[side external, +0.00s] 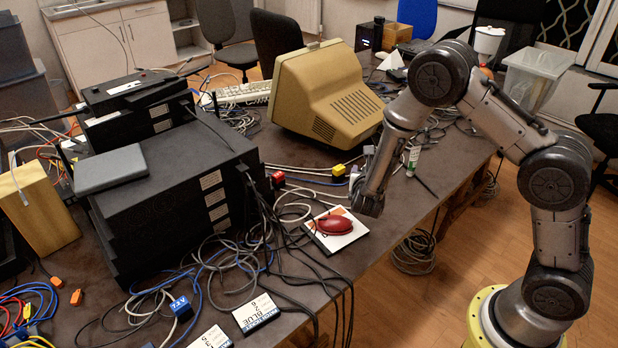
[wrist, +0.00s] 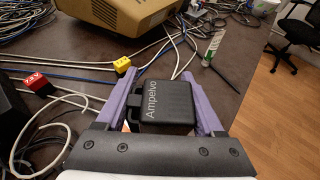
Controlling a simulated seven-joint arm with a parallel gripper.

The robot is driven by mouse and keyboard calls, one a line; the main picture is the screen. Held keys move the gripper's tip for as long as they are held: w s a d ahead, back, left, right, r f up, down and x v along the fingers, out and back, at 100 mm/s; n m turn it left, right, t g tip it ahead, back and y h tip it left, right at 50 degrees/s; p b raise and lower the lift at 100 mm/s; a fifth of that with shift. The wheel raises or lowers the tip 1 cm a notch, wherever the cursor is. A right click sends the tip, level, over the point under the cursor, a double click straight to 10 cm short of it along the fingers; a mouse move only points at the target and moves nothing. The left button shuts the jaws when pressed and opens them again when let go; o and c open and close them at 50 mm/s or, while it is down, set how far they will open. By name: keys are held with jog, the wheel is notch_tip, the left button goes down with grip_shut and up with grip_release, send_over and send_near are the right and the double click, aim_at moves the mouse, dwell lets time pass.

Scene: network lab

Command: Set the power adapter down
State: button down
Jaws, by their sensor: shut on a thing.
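The power adapter, a black box lettered "Ampelvo" (wrist: 168,103), sits between the purple fingers of my gripper (wrist: 163,82) in the wrist view. My gripper is shut on it, one finger along each side. Dark table surface shows around it, and I cannot tell whether its underside touches the table. In the side external view my wrist hangs low over the table near its right edge. It hides most of the adapter and the fingers there.
A yellow connector (side external: 338,170) and cables lie just left of my wrist. A red mouse (side external: 334,225) rests on a white card in front. The beige monitor (side external: 325,92) stands behind. A marker-like tube (side external: 413,160) lies to the right, near the table edge.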

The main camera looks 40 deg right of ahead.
jog(key=w+a+r+n+t+y, duration=0.1)
jog(key=w+a+n+t+y, duration=0.15)
jog(key=w, duration=0.35)
jog(key=w+a+n+t+y, duration=0.1)
jog(key=w+n+t+y, duration=0.1)
jog(key=w+n+y, duration=0.3)
jog(key=m+h, duration=0.1)
jog(key=h, duration=0.1)
send_over(304, 171)
jog(key=s, duration=0.1)
notch_tip(304, 171, down, 8)
jog(key=shift+a+f, duration=0.1)
jog(key=shift+f, duration=0.15)
jog(key=shift+w+f, duration=0.45)
jog(key=shift+f, duration=0.15)
jog(key=shift+w+f, duration=0.1)
jog(key=shift+f, duration=1.5)
jog(key=shift+f, duration=0.15)
grip_release()
